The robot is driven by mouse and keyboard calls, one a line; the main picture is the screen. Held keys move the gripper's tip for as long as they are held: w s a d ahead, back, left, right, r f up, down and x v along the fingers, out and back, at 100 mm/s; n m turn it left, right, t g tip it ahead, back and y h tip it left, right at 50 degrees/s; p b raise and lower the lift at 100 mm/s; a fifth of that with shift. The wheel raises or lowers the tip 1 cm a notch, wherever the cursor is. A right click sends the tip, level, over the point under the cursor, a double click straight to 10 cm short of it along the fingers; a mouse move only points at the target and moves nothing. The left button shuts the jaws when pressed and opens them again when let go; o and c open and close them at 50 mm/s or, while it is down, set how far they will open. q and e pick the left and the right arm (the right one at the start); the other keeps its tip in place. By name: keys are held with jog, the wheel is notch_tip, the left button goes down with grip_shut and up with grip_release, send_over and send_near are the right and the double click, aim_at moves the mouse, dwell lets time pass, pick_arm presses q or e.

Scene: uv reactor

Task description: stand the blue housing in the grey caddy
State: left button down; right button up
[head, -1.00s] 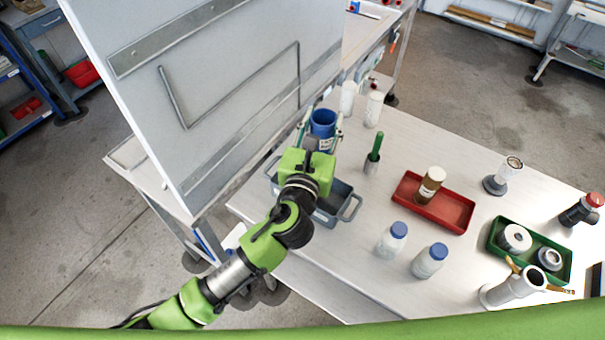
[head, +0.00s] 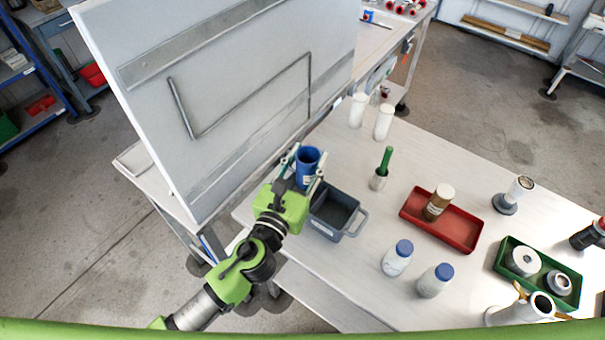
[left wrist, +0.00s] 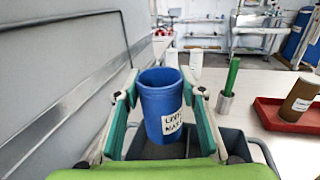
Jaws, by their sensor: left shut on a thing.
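The blue housing (head: 307,163) is an open-topped cylinder with a white label. It stands roughly upright between the fingers of my left gripper (head: 306,170), which is shut on it. In the left wrist view the housing (left wrist: 163,108) sits between both green fingers (left wrist: 160,112), its label facing right. The grey caddy (head: 352,229) is an open box with a handle on the table. The housing is at the caddy's far left end in the head view; the gripper hides part of that end. I cannot tell whether the housing's base touches the caddy. My right gripper is not in view.
A grey upright panel (head: 230,90) stands close on the left. A green-handled tool in a metal cup (head: 380,177), a red tray (head: 458,235) with a brown bottle, two blue-capped bottles (head: 398,258) and a green tray (head: 508,275) lie to the right. Two white bottles (head: 357,110) stand behind.

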aim_at(300, 180)
pick_arm(q)
jog(key=shift+s+a+f, duration=0.1)
jog(key=shift+a+f, duration=0.1)
jog(key=shift+f, duration=0.05)
jog(key=f+b, duration=0.1)
jog(key=f, duration=0.2)
jog(key=shift+s+a+f+b, duration=0.2)
jog(key=shift+a+b, duration=0.2)
jog(key=shift+f, duration=0.25)
jog(key=shift+f, duration=0.1)
jog(key=shift+f+b, duration=0.55)
jog(key=shift+b, duration=0.1)
jog(key=c, duration=1.3)
grip_release()
jog(key=shift+r, duration=0.15)
